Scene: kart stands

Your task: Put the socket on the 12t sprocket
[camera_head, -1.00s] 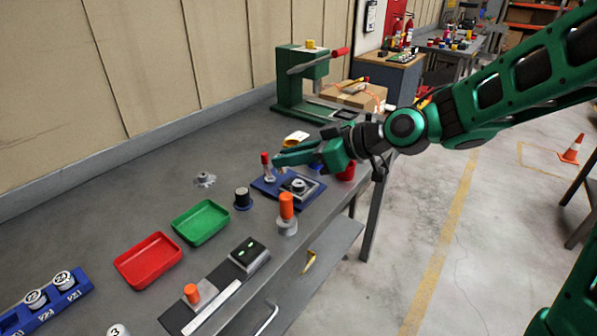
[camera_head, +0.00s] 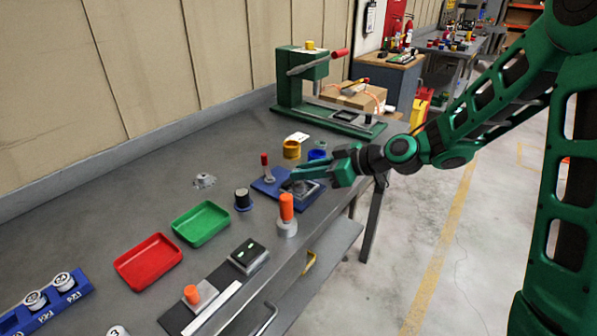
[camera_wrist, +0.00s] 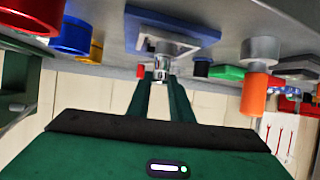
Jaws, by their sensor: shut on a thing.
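My gripper (camera_head: 292,176) is low over the blue fixture (camera_head: 263,188) near the bench's front edge. In the wrist view its two fingers (camera_wrist: 162,82) are shut on a small silver socket (camera_wrist: 161,71). The blue fixture also shows in the wrist view (camera_wrist: 140,36), where the picture is upside down. A grey round part, seemingly the sprocket (camera_wrist: 176,49), sits on it, close to the socket's end; I cannot tell whether they touch. In the head view the gripper hides most of this spot, and no tooth count is readable.
A red-topped post (camera_head: 265,166) stands on the fixture. An orange-handled tool (camera_head: 287,212) and a black cylinder (camera_head: 243,199) stand nearby. Yellow (camera_head: 291,149) and blue (camera_head: 317,155) cups are behind the gripper. Green (camera_head: 201,223) and red (camera_head: 148,262) trays lie left.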

